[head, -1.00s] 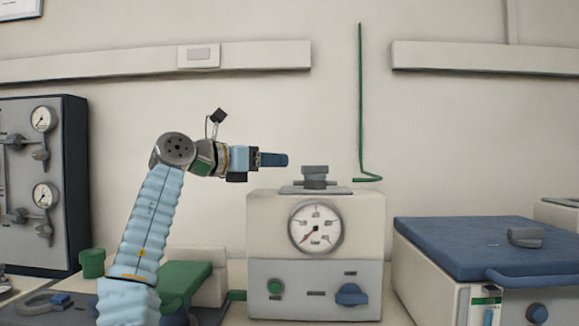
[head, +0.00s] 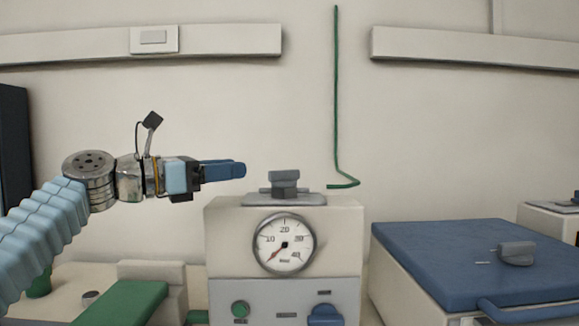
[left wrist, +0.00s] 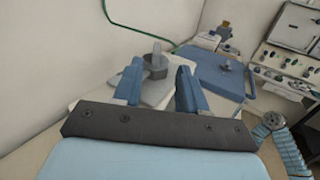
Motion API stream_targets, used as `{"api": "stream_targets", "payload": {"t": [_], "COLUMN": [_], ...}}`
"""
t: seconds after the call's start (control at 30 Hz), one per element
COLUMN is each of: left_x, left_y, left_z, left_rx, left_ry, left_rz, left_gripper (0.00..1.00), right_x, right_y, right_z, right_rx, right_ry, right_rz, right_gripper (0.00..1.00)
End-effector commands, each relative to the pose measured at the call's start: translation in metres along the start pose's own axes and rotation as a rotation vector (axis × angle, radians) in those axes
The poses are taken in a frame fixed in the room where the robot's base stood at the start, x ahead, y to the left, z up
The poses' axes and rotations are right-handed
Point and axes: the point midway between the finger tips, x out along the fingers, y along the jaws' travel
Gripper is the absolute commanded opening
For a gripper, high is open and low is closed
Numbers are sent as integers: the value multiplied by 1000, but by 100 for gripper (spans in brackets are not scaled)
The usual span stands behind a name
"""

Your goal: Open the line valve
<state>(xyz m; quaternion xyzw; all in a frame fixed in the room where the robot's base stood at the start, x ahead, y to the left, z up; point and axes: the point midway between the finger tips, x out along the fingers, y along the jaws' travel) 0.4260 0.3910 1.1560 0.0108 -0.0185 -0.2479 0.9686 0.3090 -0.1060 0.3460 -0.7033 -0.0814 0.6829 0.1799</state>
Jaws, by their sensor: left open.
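A grey valve handle (head: 284,183) sits on a grey plate on top of the beige gauge box (head: 220,220). My left gripper (head: 240,170) is level with its upper part, just to its left, with a gap between them. The gripper lies horizontal, its blue fingers pointing at the handle. In the left wrist view the gripper (left wrist: 160,68) is open and empty, and the handle (left wrist: 155,55) shows beyond and between the fingers, which do not touch it. The round gauge (head: 284,244) has its needle near the low end. My right gripper is out of view.
A blue knob (head: 324,315) and a green knob (head: 240,309) are on the box front. A green pipe (head: 337,90) runs down the wall behind. A blue-lidded furnace (head: 450,255) stands to the right. A green block (head: 125,302) lies at lower left.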

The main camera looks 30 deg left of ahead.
Motion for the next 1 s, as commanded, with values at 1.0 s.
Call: {"api": "stream_targets", "payload": {"t": [1.0], "left_x": [135], "left_y": [2], "left_z": [-15], "left_rx": [-31], "left_ry": [30], "left_rz": [-5], "left_gripper": [42], "right_x": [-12], "right_y": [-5], "right_z": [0], "right_rx": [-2], "right_ry": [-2], "right_rz": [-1], "right_gripper": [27]}}
